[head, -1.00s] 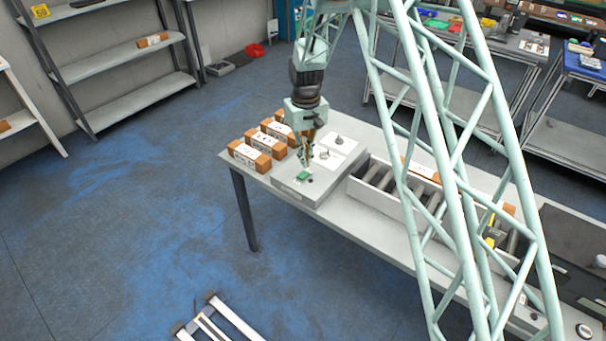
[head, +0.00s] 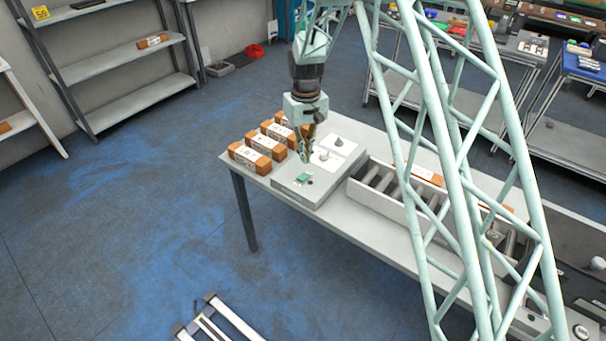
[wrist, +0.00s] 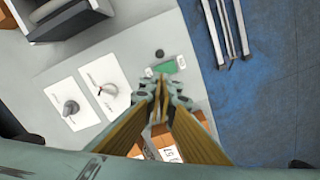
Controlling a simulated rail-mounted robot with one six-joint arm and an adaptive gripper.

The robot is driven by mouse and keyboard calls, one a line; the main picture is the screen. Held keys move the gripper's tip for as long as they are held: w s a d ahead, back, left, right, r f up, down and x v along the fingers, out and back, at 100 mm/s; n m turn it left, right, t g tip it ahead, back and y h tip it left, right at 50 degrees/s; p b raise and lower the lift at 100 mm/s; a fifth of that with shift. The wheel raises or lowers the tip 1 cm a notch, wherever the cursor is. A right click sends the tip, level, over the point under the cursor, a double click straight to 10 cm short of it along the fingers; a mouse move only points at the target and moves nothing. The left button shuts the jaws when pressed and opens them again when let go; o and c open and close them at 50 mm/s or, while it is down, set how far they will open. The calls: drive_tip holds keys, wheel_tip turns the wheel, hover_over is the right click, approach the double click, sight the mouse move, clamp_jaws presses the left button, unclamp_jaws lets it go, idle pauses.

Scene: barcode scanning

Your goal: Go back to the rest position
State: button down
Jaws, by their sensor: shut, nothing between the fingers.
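My gripper (head: 305,156) points down above the grey control panel at the left end of the table, and it is shut and empty. It also shows in the wrist view (wrist: 157,86), with its closed fingers near a green display (wrist: 164,67). The same green display (head: 303,177) lies on the panel just below the fingertips in the head view. In the wrist view, two white plates with grey knobs (wrist: 70,107) are to the left of the fingers. The fingers look clear of the panel, though the exact gap is hard to tell.
Several orange-brown boxes with white labels (head: 257,157) stand left of the panel. A roller conveyor with white side walls (head: 380,194) runs to the right. Shelves (head: 130,60) stand at the back left. The blue floor (head: 130,230) in front of the table is mostly clear.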

drive_tip(key=shift+r, duration=0.1)
drive_tip(key=s+d+r+m+t+b, duration=0.1)
drive_tip(key=s+d+r, duration=0.5)
drive_tip(key=r, duration=0.4)
drive_tip(key=s+d+r+m+b, duration=0.1)
drive_tip(key=s+d+r, duration=0.3)
drive_tip(key=s+r, duration=0.5)
drive_tip(key=s+d+r+t+b, duration=0.1)
drive_tip(key=s+d+r, duration=0.45)
drive_tip(key=r, duration=0.65)
drive_tip(key=s+d+r+m+b, duration=0.1)
drive_tip(key=s+d, duration=0.1)
drive_tip(key=s, duration=0.9)
drive_tip(key=s+d+r+m+t, duration=0.1)
drive_tip(key=s+d, duration=0.2)
drive_tip(key=s, duration=0.9)
drive_tip(key=s+d+r+m+t+b, duration=0.1)
drive_tip(key=s+d, duration=0.2)
drive_tip(key=s, duration=0.8)
drive_tip(key=shift+s+b, duration=0.15)
drive_tip(key=shift+b, duration=0.2)
